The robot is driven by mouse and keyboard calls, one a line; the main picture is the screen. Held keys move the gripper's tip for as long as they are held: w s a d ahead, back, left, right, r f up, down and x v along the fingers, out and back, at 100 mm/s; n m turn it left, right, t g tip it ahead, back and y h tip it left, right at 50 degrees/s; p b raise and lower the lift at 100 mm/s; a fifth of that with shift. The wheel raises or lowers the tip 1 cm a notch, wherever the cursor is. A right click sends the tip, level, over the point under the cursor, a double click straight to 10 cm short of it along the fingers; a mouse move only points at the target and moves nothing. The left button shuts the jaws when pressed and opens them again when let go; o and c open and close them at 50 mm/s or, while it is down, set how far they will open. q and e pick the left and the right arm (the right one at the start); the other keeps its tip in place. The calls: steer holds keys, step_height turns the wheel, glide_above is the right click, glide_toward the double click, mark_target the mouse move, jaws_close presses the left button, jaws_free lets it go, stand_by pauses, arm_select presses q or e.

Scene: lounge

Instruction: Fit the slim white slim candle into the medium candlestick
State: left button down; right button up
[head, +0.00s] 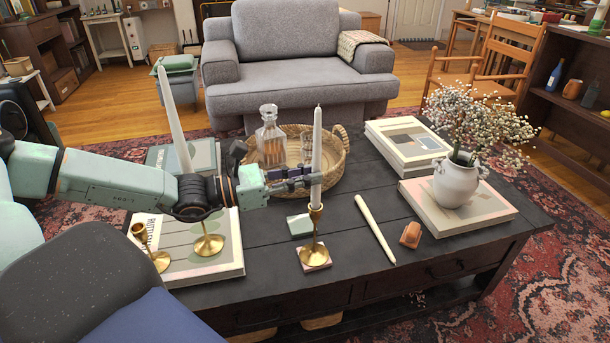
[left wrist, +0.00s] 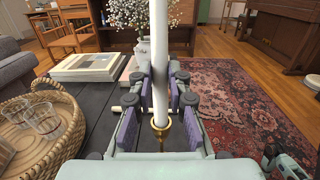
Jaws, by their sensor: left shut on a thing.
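The slim white candle (head: 317,150) stands upright in the jaws of my left gripper (head: 303,180), which is shut on it. Its lower end meets the cup of the brass medium candlestick (head: 315,240); how deep it sits I cannot tell. That candlestick stands on a pinkish coaster near the table's front edge. In the left wrist view the candle (left wrist: 160,65) runs between the purple-padded fingers, directly over the brass cup (left wrist: 160,127).
Another white candle (head: 376,228) lies on the dark table (head: 345,270) beside an orange-brown object (head: 411,235). A taller lit-free candle (head: 175,122) rises behind my arm. An empty brass candlestick (head: 147,246) stands left. A wicker tray (head: 335,172) with glassware, books and a flower vase (head: 457,184) surround.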

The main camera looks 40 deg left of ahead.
arm_select(q)
steer(key=shift+f+b, duration=0.4)
steer(key=shift+f, duration=0.05)
steer(key=c, duration=1.2)
jaws_free()
steer(key=p+v, duration=0.6)
steer(key=shift+p, duration=0.4)
